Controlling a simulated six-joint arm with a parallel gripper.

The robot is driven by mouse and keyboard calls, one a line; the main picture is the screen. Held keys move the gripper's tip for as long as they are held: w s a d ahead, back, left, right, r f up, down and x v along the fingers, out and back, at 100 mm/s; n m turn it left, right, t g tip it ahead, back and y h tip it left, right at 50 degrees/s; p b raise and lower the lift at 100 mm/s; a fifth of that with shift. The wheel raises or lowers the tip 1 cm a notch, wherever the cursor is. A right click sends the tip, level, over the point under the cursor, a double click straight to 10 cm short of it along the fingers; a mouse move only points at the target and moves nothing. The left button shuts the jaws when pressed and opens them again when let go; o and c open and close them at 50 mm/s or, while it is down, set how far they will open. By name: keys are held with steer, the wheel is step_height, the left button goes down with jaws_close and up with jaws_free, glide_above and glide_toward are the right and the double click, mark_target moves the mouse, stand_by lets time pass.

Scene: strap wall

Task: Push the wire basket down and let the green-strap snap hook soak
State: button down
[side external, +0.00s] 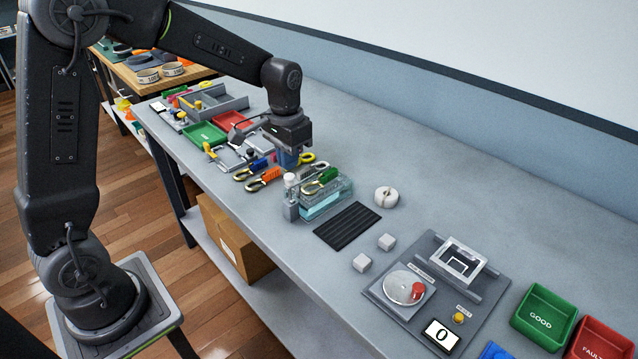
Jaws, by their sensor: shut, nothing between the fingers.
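A snap hook with a green strap (326,176) lies at the top of a clear tank (322,209) that holds pale blue-green liquid. The hook appears to rest in the wire basket, whose wires are too small to make out, above the liquid. My gripper (287,165) points down behind and to the left of the tank, apart from the green-strap hook. It is shut and empty. Snap hooks with blue (258,165) and orange (268,176) straps lie on the bench left of the tank. A yellow hook (308,158) lies close to my gripper.
A small white-capped post (291,182) stands at the tank's left end. A black ribbed mat (347,226), a white roll (385,197) and two pale blocks (387,242) lie to the right. Green (543,316) and red bins stand at far right.

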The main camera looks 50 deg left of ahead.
mark_target(289, 176)
stand_by(0.4)
steer(key=shift+f, duration=3.05)
steer(key=shift+r, duration=3.1)
steer(key=c, duration=1.8)
jaws_free()
steer(key=shift+o, duration=0.4)
steer(key=shift+r, duration=0.25)
step_height(289, 176, up, 6)
steer(key=shift+f, duration=0.25)
